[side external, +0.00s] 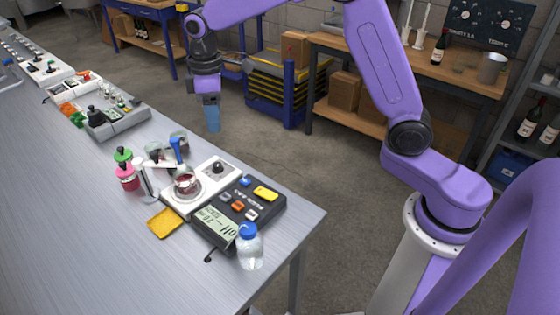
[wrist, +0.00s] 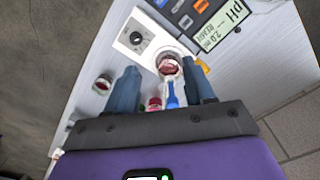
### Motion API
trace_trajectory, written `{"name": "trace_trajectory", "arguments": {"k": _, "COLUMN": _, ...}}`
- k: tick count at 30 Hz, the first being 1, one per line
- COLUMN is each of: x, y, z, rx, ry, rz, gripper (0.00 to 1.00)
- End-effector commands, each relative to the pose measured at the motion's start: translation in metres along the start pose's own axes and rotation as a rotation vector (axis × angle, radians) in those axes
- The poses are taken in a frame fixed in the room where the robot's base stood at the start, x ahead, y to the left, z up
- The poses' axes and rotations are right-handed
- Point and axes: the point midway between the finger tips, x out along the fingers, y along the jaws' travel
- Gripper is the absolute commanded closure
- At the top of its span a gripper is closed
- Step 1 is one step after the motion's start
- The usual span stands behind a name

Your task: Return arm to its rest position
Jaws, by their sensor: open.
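My gripper (side external: 212,119) hangs from the purple arm, pointing down, in the air beyond the far edge of the metal table (side external: 75,205). Its two blue-grey fingers are apart in the wrist view (wrist: 162,85), with nothing held between them. Below, in the wrist view, a glass beaker with red liquid (wrist: 168,66) shows between and beyond the fingertips. In the side view, the beaker (side external: 188,186) sits on a white stirrer plate (side external: 219,173) with a black knob.
A dark pH meter (side external: 265,208) stands beside the stirrer, with a clear blue-capped bottle (side external: 249,247) near the table corner. A wooden bench (side external: 460,72) and shelf stand behind.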

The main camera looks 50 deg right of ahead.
Motion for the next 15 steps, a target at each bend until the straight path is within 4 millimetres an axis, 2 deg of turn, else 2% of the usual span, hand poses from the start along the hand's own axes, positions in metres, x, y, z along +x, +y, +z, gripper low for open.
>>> {"name": "trace_trajectory", "arguments": {"k": 1, "x": -0.005, "y": -0.015, "z": 0.008, "rx": -0.015, "ry": 0.002, "rz": 0.001, "gripper": 0.47}}
{"name": "trace_trajectory", "arguments": {"k": 6, "x": -0.013, "y": -0.06, "z": 0.038, "rx": -0.051, "ry": 0.006, "rz": 0.001, "gripper": 0.47}}
{"name": "trace_trajectory", "arguments": {"k": 11, "x": -0.017, "y": -0.099, "z": 0.075, "rx": -0.087, "ry": 0.01, "rz": 0.001, "gripper": 0.47}}
{"name": "trace_trajectory", "arguments": {"k": 15, "x": -0.018, "y": -0.13, "z": 0.112, "rx": -0.118, "ry": 0.014, "rz": 0.0, "gripper": 0.47}}
